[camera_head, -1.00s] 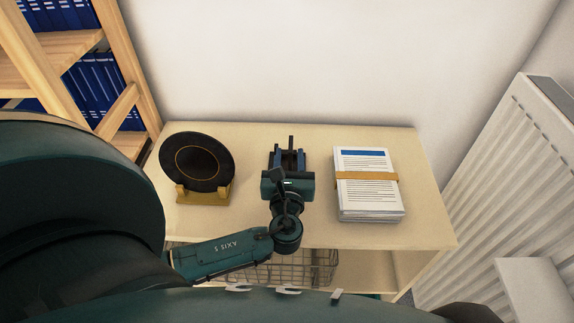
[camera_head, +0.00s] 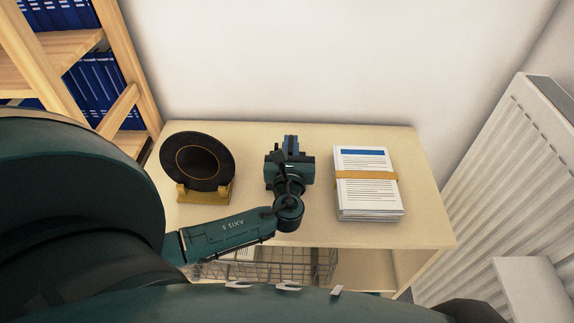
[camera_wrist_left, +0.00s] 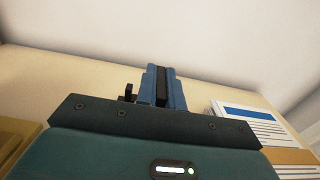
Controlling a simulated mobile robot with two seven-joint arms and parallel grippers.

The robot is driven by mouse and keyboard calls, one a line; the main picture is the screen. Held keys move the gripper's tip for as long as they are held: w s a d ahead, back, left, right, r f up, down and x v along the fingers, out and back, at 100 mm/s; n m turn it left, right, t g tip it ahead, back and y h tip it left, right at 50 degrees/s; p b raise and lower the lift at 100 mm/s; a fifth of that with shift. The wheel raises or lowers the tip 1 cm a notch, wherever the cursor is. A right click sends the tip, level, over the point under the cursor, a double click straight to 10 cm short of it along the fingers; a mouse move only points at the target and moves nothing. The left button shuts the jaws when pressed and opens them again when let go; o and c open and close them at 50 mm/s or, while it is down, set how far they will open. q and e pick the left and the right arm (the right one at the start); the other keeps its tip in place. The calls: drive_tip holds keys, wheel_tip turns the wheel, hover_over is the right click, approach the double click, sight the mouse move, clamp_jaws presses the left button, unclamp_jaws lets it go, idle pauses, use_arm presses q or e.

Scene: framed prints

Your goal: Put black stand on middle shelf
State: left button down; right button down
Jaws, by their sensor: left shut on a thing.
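My left gripper (camera_head: 291,146) is over the middle of the low cabinet's top, with its blue fingers pointing toward the wall. In the left wrist view the fingers (camera_wrist_left: 163,84) are shut on a narrow black piece (camera_wrist_left: 162,88), which I take to be part of the black stand. Another small black part (camera_wrist_left: 129,93) sticks up just left of the fingers. The rest of the stand is hidden behind the gripper body. I cannot tell whether the stand touches the top. My right gripper is not in view. Wooden shelves (camera_head: 55,62) stand at the left.
A dark round plate on a gold stand (camera_head: 203,194) is left of the gripper. A banded paper stack (camera_head: 367,205) is close on its right. A wire basket (camera_head: 295,265) sits below the cabinet top (camera_head: 425,225). Blue binders (camera_head: 98,88) fill the left shelves. A radiator (camera_head: 515,160) is at right.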

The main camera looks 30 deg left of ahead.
use_arm(q)
drive_tip(key=shift+r, duration=0.1)
idle(0.5)
wheel_tip(320, 180, up, 10)
drive_tip(key=shift+p, duration=0.75)
drive_tip(key=s+d+m+t+h, duration=0.2)
drive_tip(key=s+d+m+h, duration=0.4)
drive_tip(key=s+d+h, duration=0.3)
drive_tip(key=shift+s+d+r+t+h, duration=0.35)
drive_tip(key=shift+s+d, duration=0.55)
drive_tip(key=shift+d, duration=0.3)
